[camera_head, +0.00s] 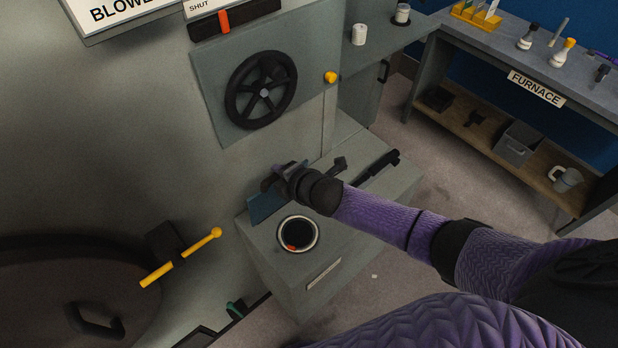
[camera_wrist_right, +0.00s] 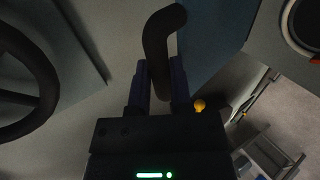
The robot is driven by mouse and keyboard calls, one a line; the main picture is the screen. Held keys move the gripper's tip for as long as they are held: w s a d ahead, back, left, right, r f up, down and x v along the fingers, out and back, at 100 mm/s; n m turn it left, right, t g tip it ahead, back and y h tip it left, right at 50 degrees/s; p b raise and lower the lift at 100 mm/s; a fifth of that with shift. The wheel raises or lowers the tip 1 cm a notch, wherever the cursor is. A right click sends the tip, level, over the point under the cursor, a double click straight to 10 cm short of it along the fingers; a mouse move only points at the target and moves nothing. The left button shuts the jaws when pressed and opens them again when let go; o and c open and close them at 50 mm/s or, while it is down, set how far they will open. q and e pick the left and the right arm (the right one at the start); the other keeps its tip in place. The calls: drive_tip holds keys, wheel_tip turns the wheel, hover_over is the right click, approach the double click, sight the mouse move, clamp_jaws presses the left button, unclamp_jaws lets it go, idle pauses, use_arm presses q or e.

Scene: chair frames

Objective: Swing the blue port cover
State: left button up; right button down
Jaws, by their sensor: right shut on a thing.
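The blue port cover (camera_head: 263,208) is a flat blue plate beside the round port (camera_head: 298,234), whose dark opening is uncovered with a bit of red inside. In the right wrist view the blue plate (camera_wrist_right: 215,38) shows at top, with the port's pale rim (camera_wrist_right: 286,28) right of it. My right gripper (camera_head: 276,178) is at the cover's upper edge. In the wrist view my right gripper (camera_wrist_right: 158,80) is shut on a dark bent handle (camera_wrist_right: 158,40) beside the blue plate. Its attachment to the plate is not clear. My left gripper is out of view.
A black handwheel (camera_head: 261,90) and yellow knob (camera_head: 330,77) are on the panel above. A yellow lever (camera_head: 182,257) is at lower left. A black bar-like tool (camera_head: 377,168) lies on the grey ledge right of my gripper. A furnace bench (camera_head: 470,38) stands at upper right.

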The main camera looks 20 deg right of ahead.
drive_tip(key=s, duration=0.2)
drive_tip(key=s+d+f+p, duration=0.1)
drive_tip(key=shift+s+d+f, duration=0.1)
drive_tip(key=shift+s, duration=0.05)
drive_tip(key=shift+s+d+f+b, duration=0.1)
drive_tip(key=shift+s+d+f, duration=0.25)
drive_tip(key=shift+s, duration=0.35)
drive_tip(key=shift+s+d+f+b, duration=0.1)
drive_tip(key=shift+s+f, duration=0.3)
drive_tip(key=shift+s, duration=0.25)
drive_tip(key=shift+s+d+f+b, duration=0.1)
drive_tip(key=shift+s+d+f, duration=0.25)
drive_tip(key=shift+s, duration=0.35)
drive_tip(key=shift+a, duration=0.1)
drive_tip(key=shift+f, duration=0.1)
